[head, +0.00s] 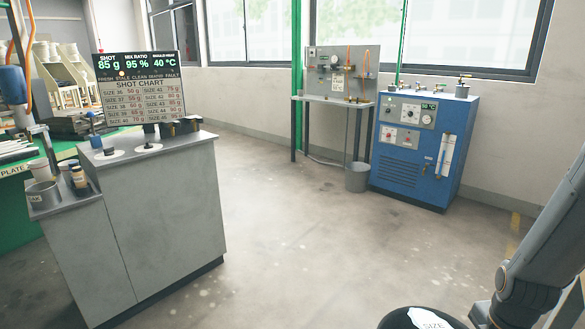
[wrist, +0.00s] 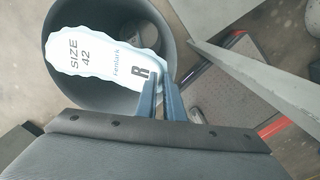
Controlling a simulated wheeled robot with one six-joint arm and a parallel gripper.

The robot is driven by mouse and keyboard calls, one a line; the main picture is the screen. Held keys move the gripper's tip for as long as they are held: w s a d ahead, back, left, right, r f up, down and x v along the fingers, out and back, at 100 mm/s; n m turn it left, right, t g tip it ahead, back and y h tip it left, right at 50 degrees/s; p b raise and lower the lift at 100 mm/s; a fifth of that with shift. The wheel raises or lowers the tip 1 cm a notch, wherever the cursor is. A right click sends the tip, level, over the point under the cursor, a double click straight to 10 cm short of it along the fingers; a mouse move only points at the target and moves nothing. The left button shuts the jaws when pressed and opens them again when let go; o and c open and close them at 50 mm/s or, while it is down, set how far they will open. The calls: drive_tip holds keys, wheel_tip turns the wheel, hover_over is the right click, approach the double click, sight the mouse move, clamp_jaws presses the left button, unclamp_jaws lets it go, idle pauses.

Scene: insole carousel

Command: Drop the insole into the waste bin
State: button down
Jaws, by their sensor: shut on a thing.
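The insole (wrist: 95,58) is a flat, pale white piece with a wavy edge, marked "SIZE 42" and "R". My gripper (wrist: 163,88) is shut on its end near the "R" in the wrist view. The waste bin (wrist: 92,99) is a dark, round, open container. The insole appears over its mouth, with its far end reaching the left rim; the height between them is hard to tell. In the head view, part of the insole (head: 430,319) shows over the dark bin (head: 388,319) at the bottom edge. My gripper's fingers are out of the head view.
A grey cabinet (head: 165,215) with a shot chart board (head: 140,95) stands at the left. A blue machine (head: 415,150), a small grey bucket (head: 357,178) and a panel bench (head: 338,99) are at the back. A grey panel edge (wrist: 250,80) lies right of the bin. Mid-floor is clear.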

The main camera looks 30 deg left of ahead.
drive_tip(key=shift+f, duration=0.15)
drive_tip(key=c, duration=1.8)
unclamp_jaws()
drive_tip(key=shift+r+p, duration=0.35)
drive_tip(key=shift+r, duration=3.55)
